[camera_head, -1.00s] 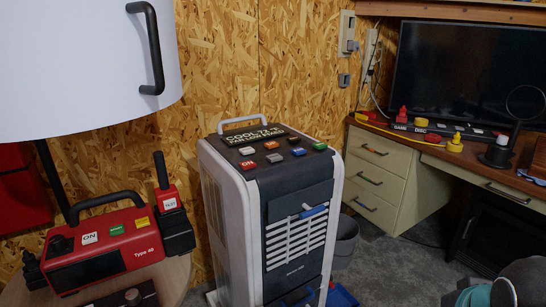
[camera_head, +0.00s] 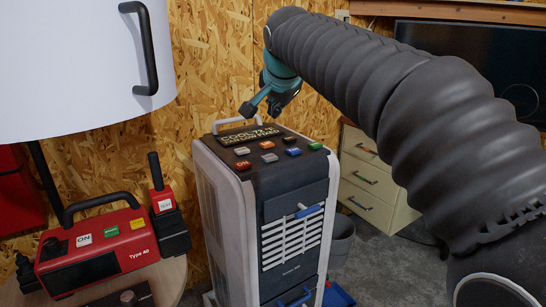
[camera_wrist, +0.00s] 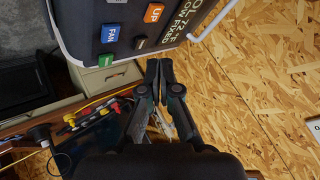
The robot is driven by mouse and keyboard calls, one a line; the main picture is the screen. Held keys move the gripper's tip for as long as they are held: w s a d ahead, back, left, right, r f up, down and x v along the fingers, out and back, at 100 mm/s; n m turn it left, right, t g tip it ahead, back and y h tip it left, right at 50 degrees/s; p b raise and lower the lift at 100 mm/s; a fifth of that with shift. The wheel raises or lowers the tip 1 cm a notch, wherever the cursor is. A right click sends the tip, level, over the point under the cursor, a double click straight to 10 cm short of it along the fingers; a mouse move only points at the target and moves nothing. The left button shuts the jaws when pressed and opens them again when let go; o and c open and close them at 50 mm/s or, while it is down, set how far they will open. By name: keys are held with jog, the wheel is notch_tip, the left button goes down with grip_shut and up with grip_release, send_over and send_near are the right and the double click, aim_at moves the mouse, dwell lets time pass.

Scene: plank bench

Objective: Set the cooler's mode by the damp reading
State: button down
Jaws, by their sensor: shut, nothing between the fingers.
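The cooler (camera_head: 268,220) is a white and black upright unit. Its top display (camera_head: 249,135) reads COOL 72 with a fan line, which looks like LOW FIXED. Behind the front edge are coloured buttons, including a red ON button (camera_head: 243,166), a grey one (camera_head: 270,158), a blue one marked FAN (camera_wrist: 111,33), an orange one marked UP (camera_wrist: 154,12), a brown one (camera_wrist: 141,43) and a green one (camera_wrist: 92,60). No damp reading is legible.
A red Type 40 device (camera_head: 96,245) with a dark screen stands on a round table at left. A white cabinet with a black handle (camera_head: 144,50) hangs above. Drawers (camera_head: 365,175) and a dark monitor (camera_head: 465,80) are at right. Bare board wall lies behind.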

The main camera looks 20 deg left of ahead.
aim_at(270, 157)
jog(key=shift+w+a+r, duration=0.15)
jog(key=shift+a, duration=0.55)
notch_tip(270, 157, down, 9)
jog(key=b, duration=0.5)
jog(key=shift+r+b, duration=0.1)
jog(key=shift+b, duration=0.25)
dwell(1.0)
jog(key=shift+f+b, duration=0.3)
jog(key=shift+f, duration=0.1)
